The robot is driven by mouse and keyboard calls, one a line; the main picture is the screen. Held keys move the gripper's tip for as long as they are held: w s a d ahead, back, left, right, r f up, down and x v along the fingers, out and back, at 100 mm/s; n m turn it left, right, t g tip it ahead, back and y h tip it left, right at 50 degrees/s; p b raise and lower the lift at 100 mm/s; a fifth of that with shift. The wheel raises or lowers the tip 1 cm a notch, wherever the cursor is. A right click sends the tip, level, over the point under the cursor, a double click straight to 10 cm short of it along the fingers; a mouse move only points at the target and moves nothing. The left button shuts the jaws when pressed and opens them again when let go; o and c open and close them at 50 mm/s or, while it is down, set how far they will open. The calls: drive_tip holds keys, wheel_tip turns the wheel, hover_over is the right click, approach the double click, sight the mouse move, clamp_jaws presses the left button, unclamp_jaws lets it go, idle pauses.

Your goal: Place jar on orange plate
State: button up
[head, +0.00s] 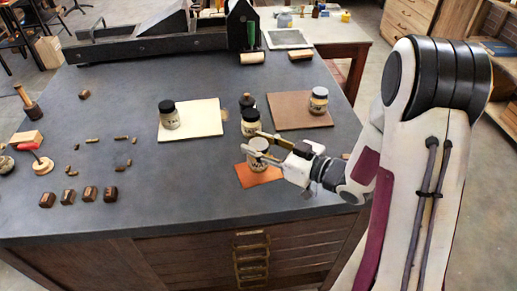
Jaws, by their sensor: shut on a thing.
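A glass jar with a pale label (257,160) stands upright at the orange plate (262,178), near the front right of the table. My gripper (258,145) reaches in from the right and is shut on this jar near its top. The fingers hide part of the jar's lid. The jar overlaps the plate's back part in the picture; I cannot tell whether its base touches the plate. The plate's front part is bare.
A black-lidded jar (169,115) stands on a cream board (203,119). Another dark-lidded jar (250,123) is just behind my gripper. A jar (318,101) stands on a brown board (289,112). Small blocks (90,193) lie left; the table's front middle is clear.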

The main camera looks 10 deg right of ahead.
drive_tip(key=shift+f, duration=0.9)
drive_tip(key=shift+f, duration=0.15)
drive_tip(key=o, duration=1.3)
drive_tip(key=shift+c, duration=0.2)
drive_tip(key=v, duration=1.2)
